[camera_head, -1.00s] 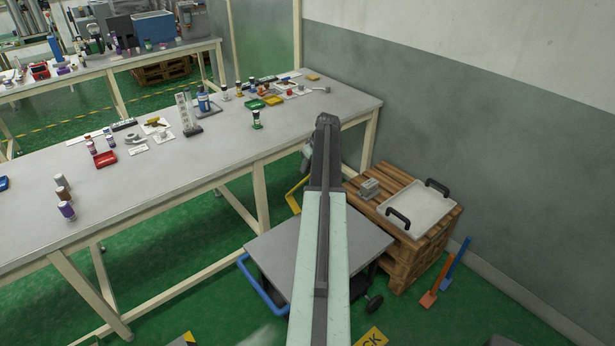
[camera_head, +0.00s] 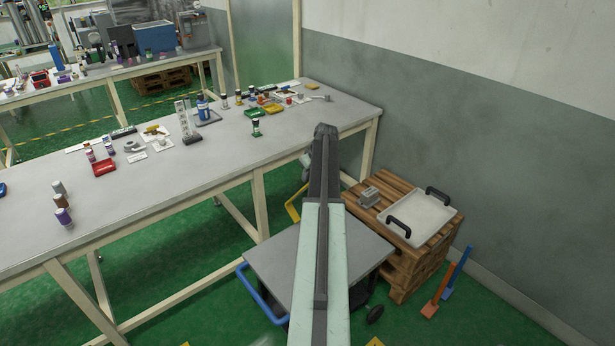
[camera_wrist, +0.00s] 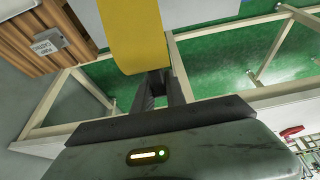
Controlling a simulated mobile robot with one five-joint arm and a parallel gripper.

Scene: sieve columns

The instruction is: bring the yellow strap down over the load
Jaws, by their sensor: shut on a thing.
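The yellow strap (camera_wrist: 133,35) shows in the wrist view as a wide flat band from the top edge down to my gripper. My gripper (camera_wrist: 158,88) is shut on its lower end, with the dark fingers close together. In the head view a bent yellow strip (camera_head: 293,210) shows left of my arm, beyond the grey-topped cart (camera_head: 270,255); I cannot tell for sure that it is the strap. My arm hides most of my gripper there. I cannot make out a separate load on the cart; the arm covers its middle.
A long grey workbench (camera_head: 150,190) with several bottles and small trays stands left of the cart. Wooden pallets (camera_head: 410,262) at the right bear a white tray (camera_head: 430,232) with black handles and a small grey block (camera_head: 369,196). Orange and blue tools lean nearby.

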